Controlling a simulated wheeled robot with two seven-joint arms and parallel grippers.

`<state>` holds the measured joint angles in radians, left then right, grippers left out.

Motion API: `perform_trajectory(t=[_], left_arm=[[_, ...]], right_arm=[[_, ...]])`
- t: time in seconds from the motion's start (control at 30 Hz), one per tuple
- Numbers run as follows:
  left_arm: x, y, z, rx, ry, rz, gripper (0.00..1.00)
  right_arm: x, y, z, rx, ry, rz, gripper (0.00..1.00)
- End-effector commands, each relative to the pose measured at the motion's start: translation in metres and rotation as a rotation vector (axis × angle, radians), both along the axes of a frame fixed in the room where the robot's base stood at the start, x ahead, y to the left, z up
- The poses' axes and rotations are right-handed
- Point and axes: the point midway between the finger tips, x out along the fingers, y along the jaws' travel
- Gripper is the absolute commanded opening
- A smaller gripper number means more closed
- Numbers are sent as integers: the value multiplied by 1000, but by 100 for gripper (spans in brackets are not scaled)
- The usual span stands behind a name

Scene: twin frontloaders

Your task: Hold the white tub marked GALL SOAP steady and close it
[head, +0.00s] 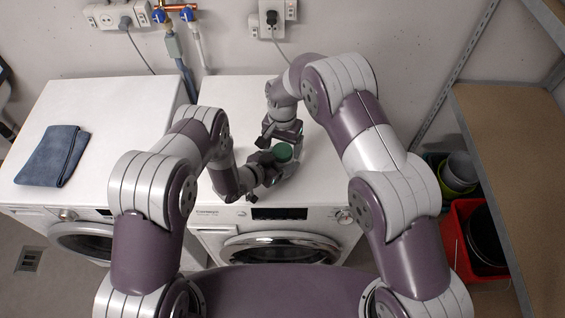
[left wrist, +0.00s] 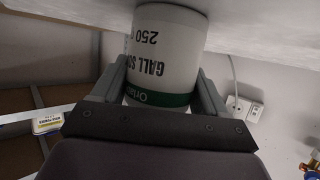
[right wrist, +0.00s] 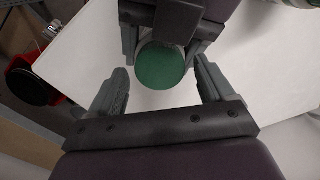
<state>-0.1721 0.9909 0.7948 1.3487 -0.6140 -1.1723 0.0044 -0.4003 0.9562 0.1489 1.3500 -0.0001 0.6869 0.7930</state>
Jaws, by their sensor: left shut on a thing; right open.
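The white tub marked GALL SOAP (left wrist: 165,50) stands on the right-hand white washing machine (head: 225,105). In the left wrist view it appears upside down, with a green band at its top end. My left gripper (left wrist: 157,88) is shut around the tub's sides. A round green lid (right wrist: 161,66) shows from above at the tub's top, and also in the head view (head: 283,152). I cannot tell whether it is fully pressed or screwed down. My right gripper (right wrist: 160,82) is open, its fingers pointing towards the lid and apart from it.
A folded blue cloth (head: 54,155) lies on the left washing machine. Wall pipes and a socket (head: 272,18) are behind. A red crate (head: 480,240) and nested buckets (head: 459,172) stand at right beside a brown shelf (head: 510,130). The left machine's top is mostly clear.

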Motion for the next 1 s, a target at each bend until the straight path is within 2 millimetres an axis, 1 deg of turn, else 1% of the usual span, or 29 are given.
perform_trajectory(t=[0.13,0.37,0.4,0.47,0.5,0.57,0.6,0.87,0.9,0.97,1.0], left_arm=[[0,0,0,0,0,0,0],[0,0,0,0,0,0,0],[0,0,0,0,0,0,0],[0,0,0,0,0,0,0],[0,0,0,0,0,0,0],[0,0,0,0,0,0,0],[0,0,0,0,0,0,0],[0,0,0,0,0,0,0],[0,0,0,0,0,0,0],[0,0,0,0,0,0,0],[0,0,0,0,0,0,0]], right_arm=[[0,0,-8,0,0,0,82],[0,0,-8,0,0,0,82],[0,0,-8,0,0,0,78],[0,0,-8,0,0,0,59],[0,0,-8,0,0,0,46],[0,0,-8,0,0,0,26],[0,0,-8,0,0,0,24],[0,0,-8,0,0,-7,24],[0,0,-8,0,0,-7,70],[0,0,-8,0,0,-7,90],[0,0,-8,0,0,-7,90]])
